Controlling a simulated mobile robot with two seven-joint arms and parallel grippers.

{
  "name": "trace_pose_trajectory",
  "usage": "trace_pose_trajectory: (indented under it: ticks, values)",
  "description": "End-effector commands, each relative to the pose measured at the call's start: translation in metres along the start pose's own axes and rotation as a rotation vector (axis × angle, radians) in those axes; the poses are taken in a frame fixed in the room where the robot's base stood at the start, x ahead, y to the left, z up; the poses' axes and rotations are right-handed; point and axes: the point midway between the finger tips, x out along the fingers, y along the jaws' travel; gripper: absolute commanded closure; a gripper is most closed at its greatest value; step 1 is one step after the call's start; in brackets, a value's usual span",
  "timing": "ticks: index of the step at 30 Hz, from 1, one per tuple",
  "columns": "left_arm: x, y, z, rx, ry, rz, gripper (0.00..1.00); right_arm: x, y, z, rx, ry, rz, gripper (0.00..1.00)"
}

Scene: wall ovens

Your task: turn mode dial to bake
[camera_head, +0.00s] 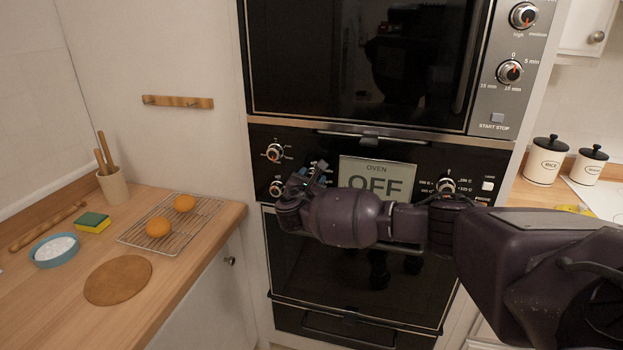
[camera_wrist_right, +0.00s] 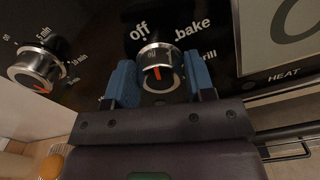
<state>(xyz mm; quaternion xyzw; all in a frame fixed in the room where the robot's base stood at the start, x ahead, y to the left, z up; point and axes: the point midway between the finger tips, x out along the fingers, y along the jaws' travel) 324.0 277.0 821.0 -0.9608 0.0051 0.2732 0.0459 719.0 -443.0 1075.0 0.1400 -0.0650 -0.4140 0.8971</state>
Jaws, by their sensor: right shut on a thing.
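The mode dial (camera_wrist_right: 158,67) is a black and silver knob with a red pointer mark, with "off", "bake" and "grill" printed around it. The pointer mark is on the lower part of the knob face. The blue fingers of my right gripper (camera_wrist_right: 160,84) are on either side of the dial and shut on it. In the head view my right gripper (camera_head: 311,180) is at the oven panel and its wrist covers the area around the dial. The oven display (camera_head: 377,180) reads "OFF". My left gripper is out of view.
A timer dial (camera_wrist_right: 36,68) is left of the mode dial. Another knob (camera_head: 274,152) sits on the upper left of the panel. A handle bar (camera_wrist_right: 290,150) runs below. The counter (camera_head: 190,262) at left holds a wire rack (camera_head: 205,215) with two orange round items.

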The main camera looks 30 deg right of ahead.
Motion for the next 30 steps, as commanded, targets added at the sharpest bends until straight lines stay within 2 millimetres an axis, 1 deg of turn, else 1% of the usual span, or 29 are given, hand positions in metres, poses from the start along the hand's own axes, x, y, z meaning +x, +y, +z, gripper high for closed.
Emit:
trace_pose_trajectory:
  ticks: [9, 18, 24, 30]
  values:
    - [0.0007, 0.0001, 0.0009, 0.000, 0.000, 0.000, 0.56, -0.0009, -0.0013, -0.0032, 0.302, 0.005, -0.003, 0.74]
    - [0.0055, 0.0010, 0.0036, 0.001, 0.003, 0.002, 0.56, -0.0008, -0.0014, -0.0035, 0.544, 0.004, -0.003, 0.74]
    - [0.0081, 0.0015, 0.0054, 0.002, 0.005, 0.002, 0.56, -0.0010, -0.0007, -0.0030, 0.653, 0.004, -0.002, 0.74]
    - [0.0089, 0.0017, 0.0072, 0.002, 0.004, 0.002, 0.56, -0.0008, -0.0008, -0.0025, 0.714, 0.004, -0.002, 0.74]
